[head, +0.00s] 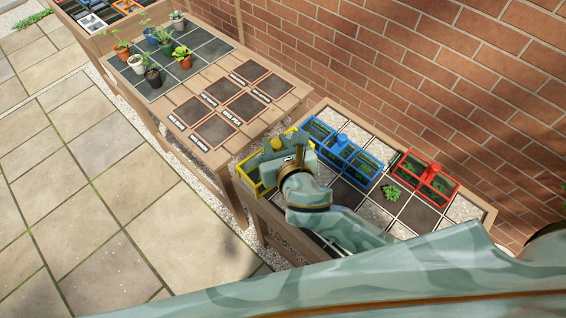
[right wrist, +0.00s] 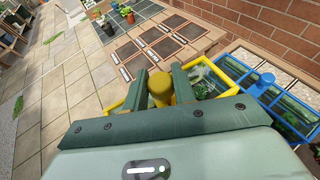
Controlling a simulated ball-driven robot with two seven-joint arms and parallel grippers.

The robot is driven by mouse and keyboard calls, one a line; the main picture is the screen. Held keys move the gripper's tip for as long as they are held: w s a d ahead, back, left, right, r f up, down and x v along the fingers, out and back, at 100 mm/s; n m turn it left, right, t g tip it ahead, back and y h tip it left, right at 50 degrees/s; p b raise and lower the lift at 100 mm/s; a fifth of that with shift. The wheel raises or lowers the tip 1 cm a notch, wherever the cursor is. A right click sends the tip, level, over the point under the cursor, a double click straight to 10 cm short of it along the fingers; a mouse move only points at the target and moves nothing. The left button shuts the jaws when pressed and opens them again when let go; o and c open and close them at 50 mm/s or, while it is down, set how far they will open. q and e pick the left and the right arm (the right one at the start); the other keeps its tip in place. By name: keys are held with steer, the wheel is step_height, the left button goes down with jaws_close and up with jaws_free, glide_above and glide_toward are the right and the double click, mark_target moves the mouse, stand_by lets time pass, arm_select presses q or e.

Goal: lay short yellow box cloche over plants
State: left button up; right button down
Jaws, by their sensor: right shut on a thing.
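The short yellow box cloche (head: 246,181) is at the left end of the planting bed, partly hidden by my right gripper. My right gripper (head: 277,149) is shut on its yellow knob (right wrist: 158,50). In the right wrist view the two fingers stand on either side of the knob, and the yellow frame (right wrist: 112,108) shows to both sides. Green plants (right wrist: 203,90) show through the right side of the frame. I cannot tell whether the cloche's lower edge rests on the bed or hangs just above it. My left gripper is not in view.
A long blue cloche (head: 345,157) stands close to the right of the yellow one, and a red cloche (head: 428,180) farther right. An uncovered green plant (head: 391,192) sits between them, nearer me. A wooden table (head: 215,165) with potted plants stands left; a brick wall (head: 400,50) runs behind.

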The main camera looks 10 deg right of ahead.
steer(key=shift+n+y, duration=0.6)
steer(key=shift+n, duration=0.1)
steer(key=a, duration=0.1)
steer(key=s+a+f, duration=0.1)
steer(key=a, duration=0.1)
steer(key=s+a+f, duration=0.1)
steer(key=a, duration=0.1)
steer(key=shift+s+f+p, duration=0.15)
steer(key=shift+s+p, duration=0.1)
steer(key=shift+p, duration=0.15)
steer(key=w+d+f+b, duration=0.7)
steer(key=w+f, duration=0.4)
steer(key=f, duration=0.2)
steer(key=shift+w+d, duration=0.15)
steer(key=shift+d, duration=0.15)
steer(key=shift+f, duration=0.15)
steer(key=c, duration=1.1)
jaws_free()
steer(key=shift+c, duration=0.2)
